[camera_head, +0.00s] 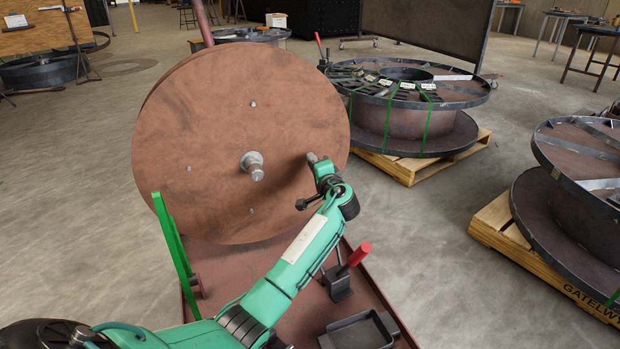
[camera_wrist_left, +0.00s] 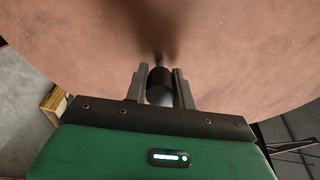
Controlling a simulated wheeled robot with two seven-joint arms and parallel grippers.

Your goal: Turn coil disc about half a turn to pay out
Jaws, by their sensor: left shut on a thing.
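The coil disc (camera_head: 205,120) is a large reddish-brown round plate standing upright in the middle of the head view. It fills the upper part of the left wrist view (camera_wrist_left: 80,40). A grey hub shaft (camera_head: 253,165) sticks out of its centre, with several small bolts around it. My left gripper (camera_head: 319,167) is at the disc's right side, right of the hub. In the left wrist view its two fingers (camera_wrist_left: 161,82) are shut on a dark cylindrical handle (camera_wrist_left: 160,88) standing out from the disc face. My right gripper is not in view.
A green upright bar (camera_head: 174,243) stands at the disc's lower left. On the brown base are a red-handled lever (camera_head: 357,256) and a dark tray (camera_head: 358,332). Steel reels on pallets stand behind right (camera_head: 412,120) and far right (camera_head: 575,190). Grey floor lies clear between.

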